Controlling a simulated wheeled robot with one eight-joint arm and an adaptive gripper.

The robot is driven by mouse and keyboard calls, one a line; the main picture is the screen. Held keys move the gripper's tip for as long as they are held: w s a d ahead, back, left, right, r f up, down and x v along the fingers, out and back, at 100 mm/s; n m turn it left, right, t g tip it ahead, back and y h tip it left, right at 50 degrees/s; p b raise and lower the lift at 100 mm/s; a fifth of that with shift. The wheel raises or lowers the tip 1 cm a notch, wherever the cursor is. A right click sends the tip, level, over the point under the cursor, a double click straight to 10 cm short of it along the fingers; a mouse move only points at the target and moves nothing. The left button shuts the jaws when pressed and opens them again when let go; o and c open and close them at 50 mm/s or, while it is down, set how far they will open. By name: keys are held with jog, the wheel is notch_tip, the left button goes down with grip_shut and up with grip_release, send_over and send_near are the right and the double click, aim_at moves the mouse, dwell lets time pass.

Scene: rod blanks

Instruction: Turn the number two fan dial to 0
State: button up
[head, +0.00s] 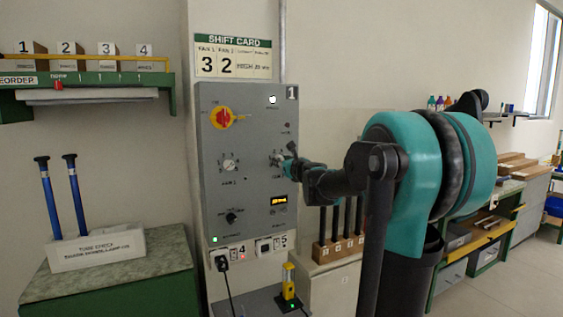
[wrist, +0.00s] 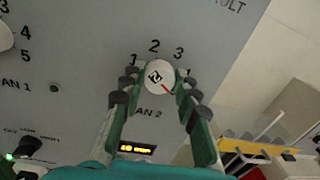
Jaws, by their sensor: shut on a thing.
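The number two fan dial (wrist: 160,77) is a white round knob above the "FAN 2" label in the wrist view. Its red mark points to the lower right, past the 3, towards numbers partly hidden by my right finger. The 1, 2 and 3 show above the knob. My gripper (wrist: 158,86) has one finger on each side of the knob and is shut on it. In the head view my gripper (head: 288,164) reaches the grey control panel (head: 252,110) from the right and largely covers the dial.
The fan 1 dial (head: 229,165) is left of fan 2 on the panel, below a red and yellow switch (head: 222,117). A black knob (head: 232,217) and an amber display (head: 279,200) sit lower. A rack of black rods (head: 340,243) stands below my arm.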

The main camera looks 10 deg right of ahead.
jog(key=m, duration=1.4)
jog(key=m+g+y, duration=0.1)
jog(key=m, duration=0.6)
jog(key=shift+w+d+f, duration=0.1)
jog(key=shift+d+f, duration=0.1)
jog(key=shift+d, duration=0.15)
dwell(2.6)
dwell(0.5)
